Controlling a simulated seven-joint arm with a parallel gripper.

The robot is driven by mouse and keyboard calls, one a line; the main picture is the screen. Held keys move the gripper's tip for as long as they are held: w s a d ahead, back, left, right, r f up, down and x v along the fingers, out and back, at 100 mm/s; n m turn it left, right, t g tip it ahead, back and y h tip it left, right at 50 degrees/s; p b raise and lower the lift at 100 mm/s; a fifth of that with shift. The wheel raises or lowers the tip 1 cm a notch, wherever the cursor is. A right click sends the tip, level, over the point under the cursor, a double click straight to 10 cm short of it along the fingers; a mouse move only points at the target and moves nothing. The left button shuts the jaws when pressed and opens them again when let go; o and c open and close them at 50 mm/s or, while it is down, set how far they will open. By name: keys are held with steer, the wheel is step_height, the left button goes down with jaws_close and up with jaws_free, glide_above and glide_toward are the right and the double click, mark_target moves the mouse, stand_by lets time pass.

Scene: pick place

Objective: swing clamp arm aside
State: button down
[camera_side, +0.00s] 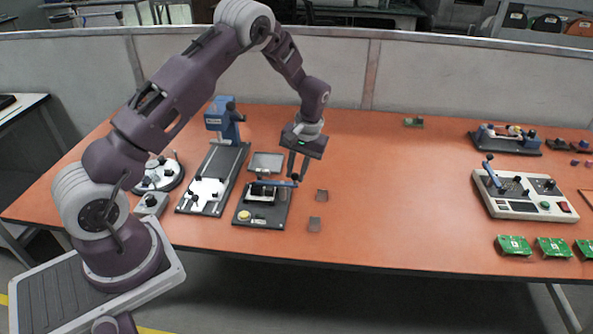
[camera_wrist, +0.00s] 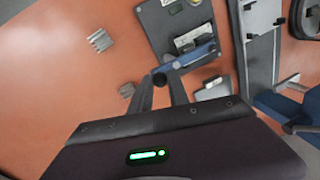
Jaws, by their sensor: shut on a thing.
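The clamp fixture is a dark plate (camera_side: 276,216) with a yellow button (camera_side: 244,215) at its front left; the plate also shows in the wrist view (camera_wrist: 158,22). A blue clamp arm (camera_side: 272,183) lies across the light part (camera_side: 261,193) in the middle of the fixture, and the wrist view shows the blue arm (camera_wrist: 197,54) too. My gripper (camera_side: 296,177) points down at the arm's right end. In the wrist view my gripper (camera_wrist: 161,78) is shut on that end, around a dark rounded tip. The exact contact is partly hidden by the fingers.
Two small grey blocks (camera_side: 321,195) (camera_side: 314,224) lie right of the fixture. A grey tray (camera_side: 266,160) is behind it. A blue press (camera_side: 222,118) on a long plate stands to the left. A control box (camera_side: 523,207) and green boards (camera_side: 513,245) are far right; the table centre is clear.

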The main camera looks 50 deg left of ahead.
steer(key=shift+r, duration=0.1)
steer(key=shift+s+m+t+h, duration=0.1)
steer(key=shift+s+m+t, duration=0.6)
steer(key=shift+m, duration=2.25)
steer(key=shift+s+m+t+h, duration=0.1)
steer(key=shift+s+m+t, duration=0.2)
steer(key=shift+s+m, duration=1.75)
steer(key=shift+m+t+h, duration=0.1)
steer(key=shift+m+t, duration=0.4)
steer(key=shift+m, duration=3.3)
steer(key=shift+a, duration=0.15)
steer(key=c, duration=1.3)
jaws_free()
steer(key=shift+s, duration=0.1)
steer(key=shift+o, duration=0.2)
